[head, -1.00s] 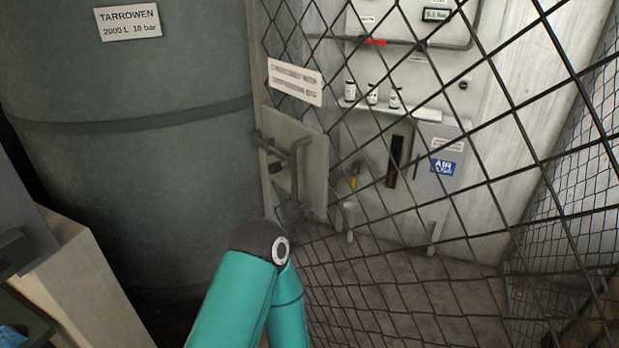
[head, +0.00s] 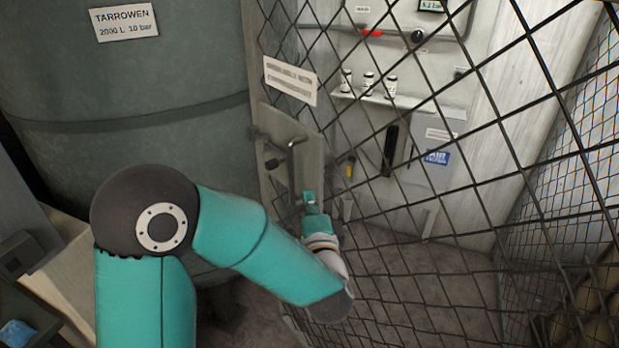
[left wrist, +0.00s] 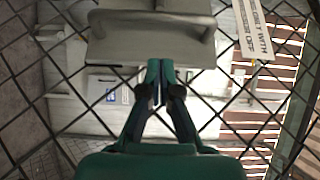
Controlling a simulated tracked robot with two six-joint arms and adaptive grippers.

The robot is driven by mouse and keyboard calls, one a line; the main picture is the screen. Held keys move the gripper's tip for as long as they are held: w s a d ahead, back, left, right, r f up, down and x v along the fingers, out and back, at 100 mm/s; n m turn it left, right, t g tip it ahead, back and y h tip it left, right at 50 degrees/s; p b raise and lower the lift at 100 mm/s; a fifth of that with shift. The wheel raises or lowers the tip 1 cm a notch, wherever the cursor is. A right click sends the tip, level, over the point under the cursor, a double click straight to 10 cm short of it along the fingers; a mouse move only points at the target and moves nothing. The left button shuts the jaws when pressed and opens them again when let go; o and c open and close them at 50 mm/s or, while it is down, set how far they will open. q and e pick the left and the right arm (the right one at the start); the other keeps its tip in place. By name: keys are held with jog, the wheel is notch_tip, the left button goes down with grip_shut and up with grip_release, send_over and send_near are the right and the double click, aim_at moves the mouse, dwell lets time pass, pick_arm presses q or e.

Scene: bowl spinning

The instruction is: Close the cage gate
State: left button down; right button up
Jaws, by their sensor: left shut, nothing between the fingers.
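The cage gate is dark wire mesh with a pale latch plate (head: 308,160) near its left edge. A bent grey handle (head: 291,160) is on the plate. My left gripper (head: 309,197) is at the plate's lower right part, just below and right of the handle. In the left wrist view, the closed fingertips (left wrist: 159,66) point at the lower edge of the plate (left wrist: 115,48), with the handle (left wrist: 155,20) above them. The fingers are shut and empty. I cannot tell whether they touch the plate. My right gripper is out of view.
A large grey tank (head: 170,80) stands left of the gate. Behind the mesh is a pale panel with a shelf of small bottles (head: 368,85) and a blue label (head: 436,157). A sign (head: 290,80) hangs on the mesh. More mesh fencing (head: 575,200) is at the right.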

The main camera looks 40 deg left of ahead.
pick_arm(q)
jog(key=p, duration=0.2)
send_near(299, 160)
jog(key=x, duration=0.3)
jog(key=shift+w+a+p, duration=0.3)
jog(key=shift+w+a, duration=0.1)
jog(key=shift+w, duration=0.15)
